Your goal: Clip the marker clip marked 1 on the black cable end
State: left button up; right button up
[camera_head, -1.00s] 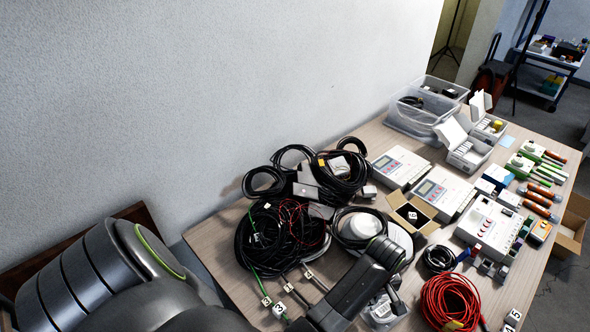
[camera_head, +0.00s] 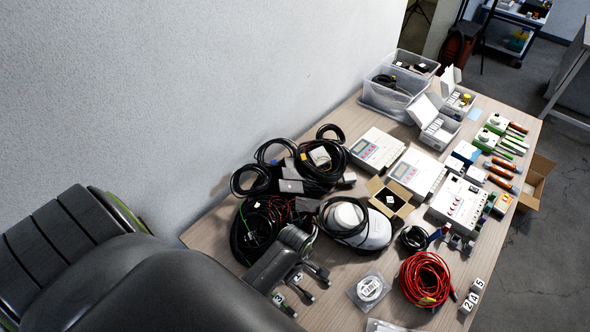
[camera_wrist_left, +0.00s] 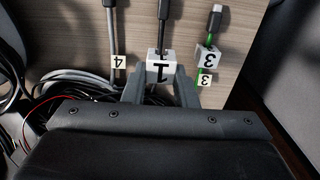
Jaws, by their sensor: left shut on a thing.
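The white marker clip marked 1 (camera_wrist_left: 162,69) is between the fingers of my left gripper (camera_wrist_left: 160,84) in the left wrist view. The gripper is shut on it. The black cable end (camera_wrist_left: 164,24) runs straight out beyond the clip, in line with it. The clip touches or overlaps the cable; I cannot tell whether it is fully seated. In the head view the clip (camera_head: 298,278) shows beside my left gripper (camera_head: 296,268), whose fingertips are mostly hidden. My right gripper is not in view.
A green cable end with a white clip marked 3 (camera_wrist_left: 207,56) lies right of the held clip. A grey cable with a tag marked 4 (camera_wrist_left: 118,62) lies left. Loose white marker clips (camera_head: 470,302) lie near the front edge. Red cable (camera_head: 425,279) and black coils crowd the table.

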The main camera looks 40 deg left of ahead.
pick_arm(q)
jog(key=shift+f, duration=0.8)
jog(key=shift+f+b, duration=0.8)
jog(key=shift+f, duration=0.5)
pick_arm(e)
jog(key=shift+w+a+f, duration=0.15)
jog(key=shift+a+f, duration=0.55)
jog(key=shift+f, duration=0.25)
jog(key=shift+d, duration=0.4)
pick_arm(q)
jog(key=shift+p, duration=0.3)
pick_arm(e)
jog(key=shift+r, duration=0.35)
pick_arm(q)
jog(key=shift+p, duration=0.3)
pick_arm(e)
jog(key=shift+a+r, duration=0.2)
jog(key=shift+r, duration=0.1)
pick_arm(q)
jog(key=shift+f+b, duration=0.6)
jog(key=shift+f, duration=0.3)
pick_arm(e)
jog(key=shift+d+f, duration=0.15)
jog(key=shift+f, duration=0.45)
pick_arm(q)
jog(key=o, duration=1)
